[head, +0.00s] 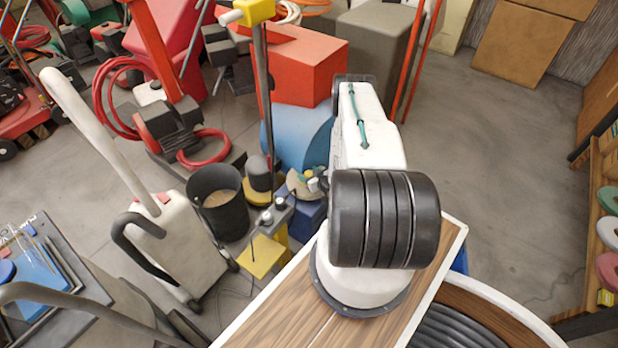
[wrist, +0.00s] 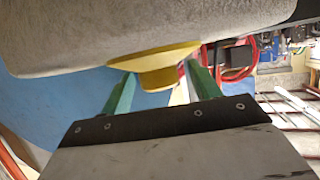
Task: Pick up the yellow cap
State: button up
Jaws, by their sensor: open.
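The yellow cap (wrist: 153,65) shows in the wrist view, with a wide flared rim and a narrower end. It sits against the edge of a large grey, rough-surfaced body (wrist: 150,30). My gripper (wrist: 161,74) is open, with one green finger on each side of the cap's narrower end. The fingertips reach close to the rim; I cannot tell whether they touch it. In the head view my arm hides much of the area around my gripper, and I cannot make out the cap for sure.
In the head view a black bucket (head: 217,203), a pale upright machine (head: 178,245) and a yellow block (head: 261,257) stand left of my arm. A blue rounded body (head: 292,132) and a red box (head: 300,65) are behind. Open floor (head: 490,150) lies right.

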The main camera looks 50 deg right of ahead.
jog(key=c, duration=1.1)
jog(key=shift+o, duration=0.2)
